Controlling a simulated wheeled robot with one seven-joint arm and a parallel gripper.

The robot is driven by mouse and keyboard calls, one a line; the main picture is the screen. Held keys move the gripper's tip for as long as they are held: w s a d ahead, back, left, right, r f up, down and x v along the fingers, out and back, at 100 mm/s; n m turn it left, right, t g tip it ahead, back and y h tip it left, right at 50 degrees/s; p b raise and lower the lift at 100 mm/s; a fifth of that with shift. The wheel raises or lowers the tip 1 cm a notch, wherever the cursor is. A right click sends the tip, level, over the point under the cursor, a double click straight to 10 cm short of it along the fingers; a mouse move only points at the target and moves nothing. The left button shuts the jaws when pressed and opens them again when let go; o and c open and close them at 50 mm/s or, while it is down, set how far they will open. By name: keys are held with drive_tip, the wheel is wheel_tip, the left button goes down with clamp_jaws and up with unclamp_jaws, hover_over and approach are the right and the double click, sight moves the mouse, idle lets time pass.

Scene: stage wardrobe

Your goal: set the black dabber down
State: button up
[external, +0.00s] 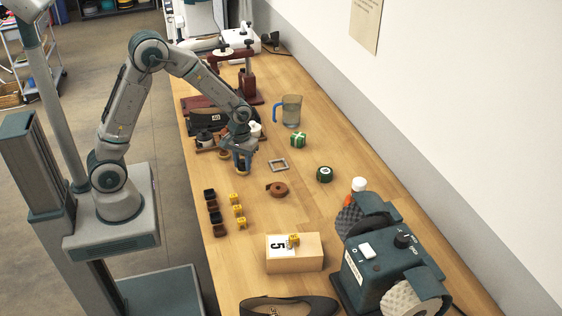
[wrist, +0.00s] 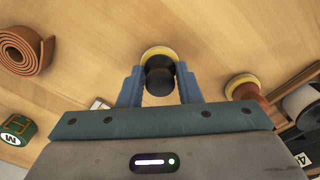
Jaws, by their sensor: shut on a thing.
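The black dabber (wrist: 158,76) is between the fingers of my gripper (wrist: 159,88) in the wrist view. Its dark round handle faces the camera, and a yellowish round pad rim shows beyond it. My gripper (external: 243,157) is shut on the dabber's handle and points down over the wooden table. In the external view the dabber (external: 242,170) shows only in small part below the fingers. I cannot tell whether its pad touches the table.
A second dabber with a reddish-brown handle (wrist: 246,88) stands to the right in the wrist view. A rolled brown strap (external: 278,189), a grey square frame (external: 278,165) and a green block (external: 298,140) lie nearby. Bare wood lies between.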

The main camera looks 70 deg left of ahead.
sight(242, 160)
drive_tip(key=shift+f, duration=0.25)
drive_tip(key=o, duration=0.9)
drive_tip(key=shift+r, duration=0.1)
drive_tip(key=shift+o, duration=0.2)
wheel_tip(242, 160, up, 12)
drive_tip(key=f, duration=0.1)
drive_tip(key=s+d+r+m+t, duration=0.1)
drive_tip(key=s+d+r+m, duration=0.1)
drive_tip(key=s, duration=0.4)
drive_tip(key=s+d+r+m+t, duration=0.1)
drive_tip(key=s+d+r+m, duration=0.1)
drive_tip(key=s+m, duration=0.2)
drive_tip(key=s+d+r+m+t, duration=0.1)
drive_tip(key=s+d+r+m, duration=0.1)
drive_tip(key=s, duration=0.8)
drive_tip(key=shift+d+r+m, duration=0.15)
drive_tip(key=shift+d+m, duration=0.35)
